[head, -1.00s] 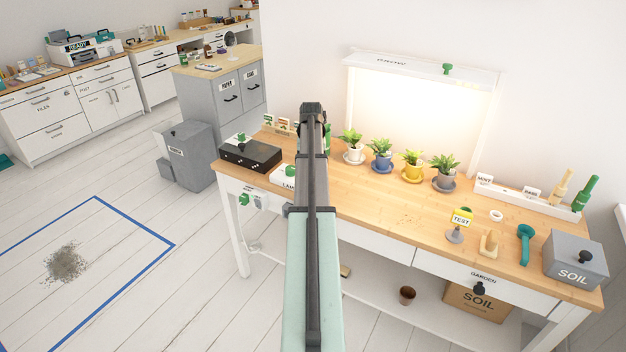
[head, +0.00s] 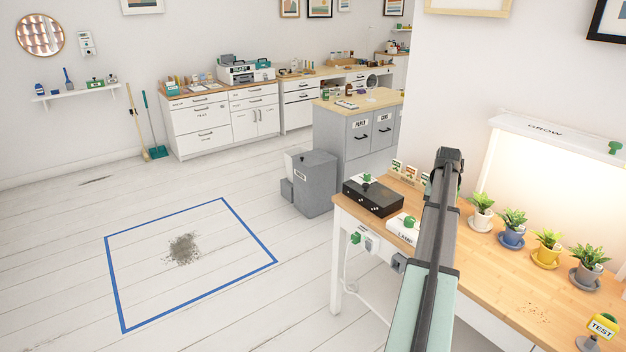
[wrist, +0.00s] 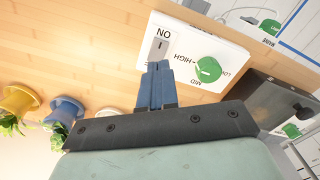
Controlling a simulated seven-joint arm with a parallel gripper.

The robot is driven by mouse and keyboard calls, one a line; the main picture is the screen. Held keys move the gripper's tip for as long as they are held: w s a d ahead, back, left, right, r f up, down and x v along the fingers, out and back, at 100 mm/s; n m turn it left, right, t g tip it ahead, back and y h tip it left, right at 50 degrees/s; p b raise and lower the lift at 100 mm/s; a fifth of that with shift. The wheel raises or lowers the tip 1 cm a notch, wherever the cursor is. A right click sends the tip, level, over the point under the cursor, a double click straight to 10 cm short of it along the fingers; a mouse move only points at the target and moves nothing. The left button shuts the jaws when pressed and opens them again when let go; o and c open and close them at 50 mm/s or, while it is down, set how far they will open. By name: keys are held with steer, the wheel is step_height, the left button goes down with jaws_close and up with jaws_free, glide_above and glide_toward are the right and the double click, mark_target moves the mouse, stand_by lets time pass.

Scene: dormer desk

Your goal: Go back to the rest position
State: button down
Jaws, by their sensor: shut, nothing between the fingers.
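My gripper shows in the wrist view (wrist: 156,85), with its two blue fingers together and nothing between them. In that view it is over the wooden desk, in front of a white lamp control box (wrist: 195,60) with an ON switch and a green knob. I cannot tell whether the fingertips touch the box. In the head view my arm reaches over the desk (head: 490,262) and hides part of it, and the fingers are hidden. The lamp box (head: 404,228) shows just left of my arm, beside a black box (head: 373,197).
Several potted plants, including one in a yellow pot (head: 546,256), stand along the desk under the lit grow panel (head: 545,170). A TEST sign (head: 603,326) is at lower right. A grey bin (head: 315,185) stands on the floor. Open floor with a blue taped square (head: 195,205) lies left.

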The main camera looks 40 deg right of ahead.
steer(key=w+a+f+n+g+y, duration=0.1)
steer(key=w+a+f+n, duration=0.25)
steer(key=a+f, duration=1.45)
steer(key=w+a+f+n+g+y, duration=0.15)
steer(key=w+a+f, duration=0.35)
steer(key=a+f, duration=1.35)
steer(key=s+a+f+n+g+h, duration=0.1)
steer(key=s+a+f+n, duration=0.15)
steer(key=s+a, duration=0.5)
steer(key=s+a+f+n+g, duration=0.1)
steer(key=s+a+f, duration=0.3)
steer(key=a, duration=0.6)
steer(key=s+a+f+n+g+h, duration=0.1)
steer(key=s+a+f+n, duration=0.1)
steer(key=s+a+f, duration=0.45)
steer(key=s+a+n+g, duration=0.1)
steer(key=s+a, duration=0.6)
steer(key=s, duration=0.2)
steer(key=shift+s+a+r, duration=0.25)
steer(key=shift+s+r, duration=0.1)
steer(key=shift+s, duration=0.05)
steer(key=shift+n+h, duration=0.25)
